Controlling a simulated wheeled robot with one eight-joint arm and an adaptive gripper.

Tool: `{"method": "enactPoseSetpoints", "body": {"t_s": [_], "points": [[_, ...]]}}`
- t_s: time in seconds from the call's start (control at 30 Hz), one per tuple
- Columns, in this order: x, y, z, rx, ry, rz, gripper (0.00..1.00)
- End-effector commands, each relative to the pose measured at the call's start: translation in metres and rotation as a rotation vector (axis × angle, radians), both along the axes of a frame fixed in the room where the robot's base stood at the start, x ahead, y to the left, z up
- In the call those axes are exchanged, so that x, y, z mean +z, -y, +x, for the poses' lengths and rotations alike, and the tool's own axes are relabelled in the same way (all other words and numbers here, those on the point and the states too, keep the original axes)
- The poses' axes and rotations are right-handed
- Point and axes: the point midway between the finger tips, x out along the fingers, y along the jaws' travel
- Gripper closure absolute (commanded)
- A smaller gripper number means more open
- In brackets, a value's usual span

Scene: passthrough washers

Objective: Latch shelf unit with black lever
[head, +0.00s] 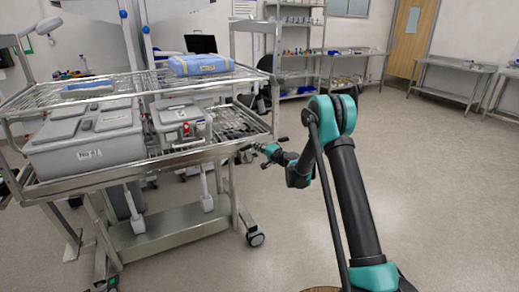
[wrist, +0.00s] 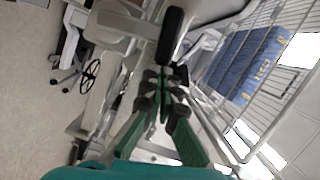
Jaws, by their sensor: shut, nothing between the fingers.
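The shelf unit (head: 150,151) is a metal cart with two wire shelves, at the left of the head view. A black rounded bar (wrist: 172,35), which looks like the black lever, shows in the wrist view just beyond my fingertips. I cannot tell if they touch it. The lever is too small to make out in the head view. My gripper (head: 262,149) is at the right end of the lower shelf in the head view. In the wrist view, my gripper (wrist: 163,84) has its green fingers together, with nothing between them.
A blue package (head: 201,65) lies on the upper shelf. Grey bins (head: 85,140) stand on the lower shelf. A caster (head: 256,239) is below the shelf's right end. The floor to the right is clear, with metal tables (head: 450,66) along the back.

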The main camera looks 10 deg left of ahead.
Motion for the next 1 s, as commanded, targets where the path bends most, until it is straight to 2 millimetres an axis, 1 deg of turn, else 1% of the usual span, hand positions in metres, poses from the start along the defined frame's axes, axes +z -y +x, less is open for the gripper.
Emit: {"method": "enactPoseSetpoints", "body": {"t_s": [0.03, 0.2, 0.5, 0.73, 1.0], "points": [[0.002, -0.004, -0.003, 0.002, 0.023, -0.035, 1.00], [0.005, -0.013, -0.009, 0.001, 0.101, -0.148, 1.00], [0.007, -0.025, -0.017, 0.001, 0.194, -0.287, 1.00], [0.007, -0.028, -0.019, 0.000, 0.225, -0.334, 1.00], [0.007, -0.029, -0.020, 0.000, 0.232, -0.344, 1.00]]}}
